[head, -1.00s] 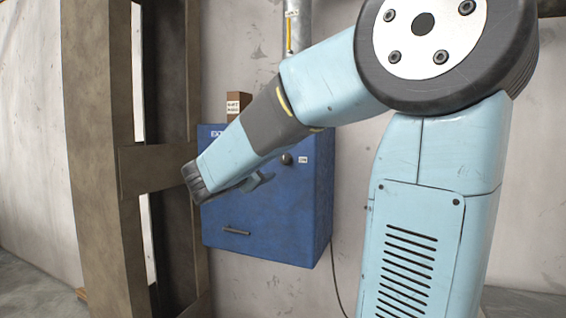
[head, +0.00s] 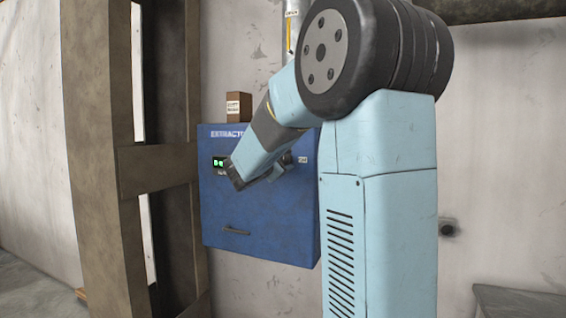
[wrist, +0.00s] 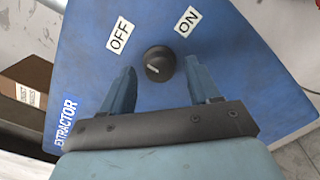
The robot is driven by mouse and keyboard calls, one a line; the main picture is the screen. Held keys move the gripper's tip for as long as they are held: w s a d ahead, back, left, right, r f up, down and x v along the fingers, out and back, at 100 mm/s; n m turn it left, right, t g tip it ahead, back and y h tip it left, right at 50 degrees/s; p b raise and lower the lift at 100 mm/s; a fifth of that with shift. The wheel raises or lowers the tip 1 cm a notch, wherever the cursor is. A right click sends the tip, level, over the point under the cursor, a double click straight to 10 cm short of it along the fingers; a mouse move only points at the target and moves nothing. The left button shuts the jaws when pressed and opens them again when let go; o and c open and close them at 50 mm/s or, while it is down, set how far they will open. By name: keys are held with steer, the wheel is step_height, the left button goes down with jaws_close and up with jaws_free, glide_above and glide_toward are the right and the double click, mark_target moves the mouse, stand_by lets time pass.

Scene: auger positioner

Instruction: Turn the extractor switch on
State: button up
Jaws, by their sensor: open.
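The blue extractor box (head: 265,215) hangs on the wall in the head view. In the wrist view its face (wrist: 85,70) carries a round black knob (wrist: 159,60) with a pale mark. The OFF label (wrist: 120,35) is up and left of the knob and the ON label (wrist: 188,20) is up and right. I cannot tell for sure which label the mark points at. My gripper (wrist: 161,68) is open, with one finger on each side of the knob; contact is not clear. In the head view my gripper (head: 283,164) covers the knob.
A small green display (head: 218,162) is lit on the box. A brown block (head: 238,107) with a label stands on top of it. A handle (head: 237,231) sits low on its front. A brown post frame (head: 100,150) stands left. A pipe (head: 291,30) rises above.

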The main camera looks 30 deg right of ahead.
steer(key=shift+w+d, duration=0.2)
steer(key=shift+d, duration=0.05)
steer(key=shift+c, duration=0.2)
